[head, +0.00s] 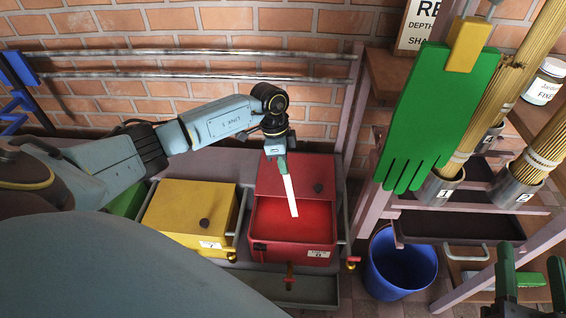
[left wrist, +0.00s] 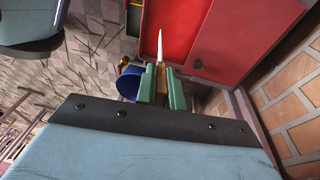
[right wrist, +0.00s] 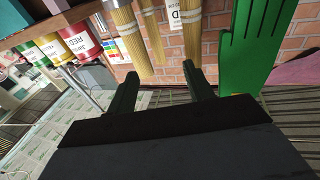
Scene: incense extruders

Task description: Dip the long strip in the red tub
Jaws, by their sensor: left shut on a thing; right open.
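The red tub (head: 266,247) stands behind the front rail with its lid part (head: 300,175) at the back and red inside showing at the front. My left gripper (head: 281,164) is shut on a long pale strip (head: 291,197), which points down over the red tub's open part. I cannot tell whether its tip touches the red. In the left wrist view the strip (left wrist: 160,46) sticks out from between the green fingers (left wrist: 160,84). My right gripper (head: 523,278) is at the lower right edge, open and empty; its fingers also show in the right wrist view (right wrist: 160,85).
A yellow tub (head: 190,213) stands left of the red one, with a green one (head: 125,201) beyond it. A blue bucket (head: 400,263) is on the floor to the right. A green glove (head: 440,110) and stick bundles in metal cups (head: 440,188) are on the right rack.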

